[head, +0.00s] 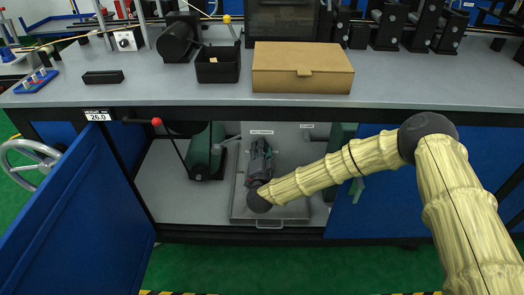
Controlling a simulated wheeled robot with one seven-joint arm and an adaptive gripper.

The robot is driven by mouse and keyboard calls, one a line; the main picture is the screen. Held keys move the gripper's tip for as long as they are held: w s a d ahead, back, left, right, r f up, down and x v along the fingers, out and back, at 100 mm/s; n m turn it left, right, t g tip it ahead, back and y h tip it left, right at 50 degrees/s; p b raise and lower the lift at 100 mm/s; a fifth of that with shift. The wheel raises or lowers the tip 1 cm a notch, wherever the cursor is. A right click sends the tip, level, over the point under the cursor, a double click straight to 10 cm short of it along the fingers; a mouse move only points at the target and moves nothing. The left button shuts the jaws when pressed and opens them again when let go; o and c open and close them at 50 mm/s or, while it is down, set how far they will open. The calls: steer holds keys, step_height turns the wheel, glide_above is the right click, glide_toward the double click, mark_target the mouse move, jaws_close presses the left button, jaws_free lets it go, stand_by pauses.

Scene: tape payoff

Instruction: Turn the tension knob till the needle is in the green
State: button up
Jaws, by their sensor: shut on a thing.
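My gripper (263,150) reaches into the open cabinet under the bench, above a grey pull-out tray (290,211). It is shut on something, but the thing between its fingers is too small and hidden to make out. No tension knob, needle or green zone can be told for certain. A small white box with a dark round knob or dial (127,40) stands at the back left of the bench, far from my gripper. Its markings are too small to read.
A blue cabinet door (85,215) hangs open at left, near a handwheel (30,160). A dark green rounded machine (205,152) stands left of the tray. A cardboard box (302,68) and black bin (218,66) sit on the bench. A red-tipped lever (156,122) juts below its edge.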

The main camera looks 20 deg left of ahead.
steer(key=o, duration=1)
steer(key=v, duration=1.2)
